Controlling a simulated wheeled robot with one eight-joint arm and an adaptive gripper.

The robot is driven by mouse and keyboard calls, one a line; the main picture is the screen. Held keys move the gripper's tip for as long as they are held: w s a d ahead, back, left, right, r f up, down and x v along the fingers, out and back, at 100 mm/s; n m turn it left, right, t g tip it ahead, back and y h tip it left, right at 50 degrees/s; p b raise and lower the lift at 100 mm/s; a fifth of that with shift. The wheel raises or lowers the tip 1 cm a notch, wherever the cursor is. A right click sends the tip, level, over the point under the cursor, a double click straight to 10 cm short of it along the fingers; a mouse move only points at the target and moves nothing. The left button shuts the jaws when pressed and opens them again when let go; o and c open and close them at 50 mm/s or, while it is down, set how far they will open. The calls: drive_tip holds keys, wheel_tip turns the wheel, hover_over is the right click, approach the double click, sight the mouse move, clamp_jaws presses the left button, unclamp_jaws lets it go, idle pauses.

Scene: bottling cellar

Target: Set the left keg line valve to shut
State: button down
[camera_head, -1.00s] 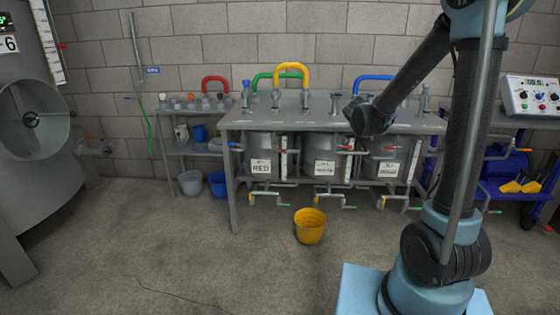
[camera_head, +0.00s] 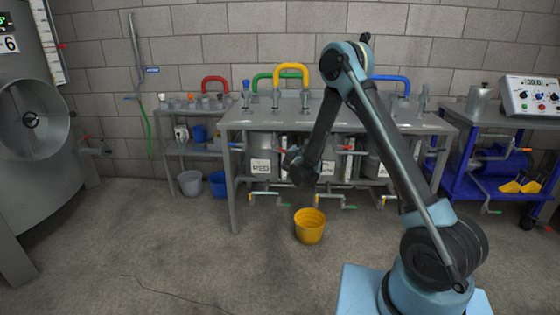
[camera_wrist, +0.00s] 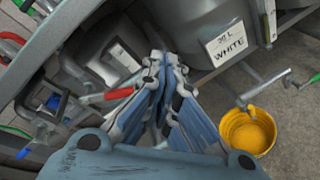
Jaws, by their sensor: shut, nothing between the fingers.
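The left keg (camera_head: 262,165), labelled RED, hangs under the steel bench. A blue-handled valve (camera_head: 236,145) shows at its upper left, and a pipe with a coloured lever (camera_head: 283,205) hangs below it. My gripper (camera_head: 290,162) is shut and empty, in front of the gap between the left and middle kegs. In the wrist view my gripper (camera_wrist: 162,60) has its fingers together. A red lever (camera_wrist: 118,93) lies just left of the fingertips there; I cannot tell which line it belongs to. My arm partly hides the middle keg.
The WHITE keg label (camera_wrist: 227,42) shows in the wrist view. A yellow bucket (camera_head: 309,225) stands on the floor below the bench (camera_head: 330,122). A side shelf (camera_head: 185,148) and a blue cart (camera_head: 490,180) flank the bench.

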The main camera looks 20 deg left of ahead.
sight(279, 148)
drive_tip(key=s+a+f+n+y, duration=0.3)
drive_tip(key=s+a+f+n, duration=0.2)
drive_tip(key=a+f, duration=0.55)
drive_tip(key=w+a+r, duration=0.1)
drive_tip(key=w+r, duration=0.2)
drive_tip(key=w, duration=0.6)
drive_tip(key=shift+t, duration=0.4)
drive_tip(key=shift+w+r, duration=0.1)
drive_tip(key=shift+a+n, duration=0.1)
drive_tip(key=shift+n, duration=0.3)
